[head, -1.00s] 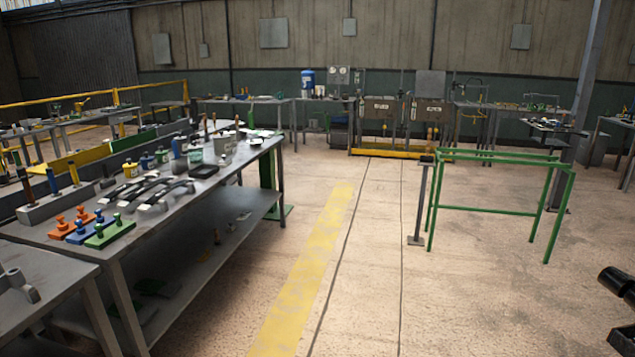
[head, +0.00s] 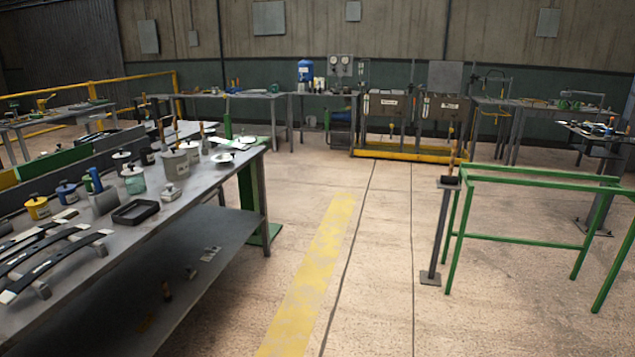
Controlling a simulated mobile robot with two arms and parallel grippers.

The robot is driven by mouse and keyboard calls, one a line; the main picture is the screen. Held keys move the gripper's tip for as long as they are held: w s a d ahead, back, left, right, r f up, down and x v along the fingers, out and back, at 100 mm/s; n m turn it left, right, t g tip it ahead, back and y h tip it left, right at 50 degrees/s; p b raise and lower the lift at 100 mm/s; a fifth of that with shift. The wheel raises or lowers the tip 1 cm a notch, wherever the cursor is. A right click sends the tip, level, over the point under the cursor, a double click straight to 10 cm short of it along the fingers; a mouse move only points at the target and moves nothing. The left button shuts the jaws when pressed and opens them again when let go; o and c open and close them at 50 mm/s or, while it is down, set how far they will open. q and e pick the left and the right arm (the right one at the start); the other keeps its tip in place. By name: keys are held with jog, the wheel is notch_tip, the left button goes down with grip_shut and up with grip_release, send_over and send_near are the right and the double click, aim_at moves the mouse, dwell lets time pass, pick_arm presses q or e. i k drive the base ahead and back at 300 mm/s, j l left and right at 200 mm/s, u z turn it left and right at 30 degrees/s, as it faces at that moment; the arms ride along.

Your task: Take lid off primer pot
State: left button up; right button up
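Several small lidded pots stand on the long grey workbench (head: 185,212) at the left. A small light grey pot (head: 172,192) stands near the front edge. Their lids look seated on top. The labels are too small to read, so I cannot tell which is the primer pot. Neither of my grippers is in view.
A black tray (head: 135,211) and dark leaf springs (head: 50,255) lie on the bench. A green frame (head: 535,182) and a thin grey post (head: 437,235) stand at the right. The floor along the yellow stripe (head: 315,270) is clear.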

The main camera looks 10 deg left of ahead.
aim_at(121, 155)
jog(key=i, duration=4.55)
jog(key=i+u, duration=0.2)
jog(key=u, duration=0.2)
jog(key=i+l+u, duration=0.1)
jog(key=u, duration=0.25)
jog(key=i+l+u, duration=0.15)
jog(key=i+u, duration=0.25)
jog(key=l+u, duration=0.2)
jog(key=u, duration=0.15)
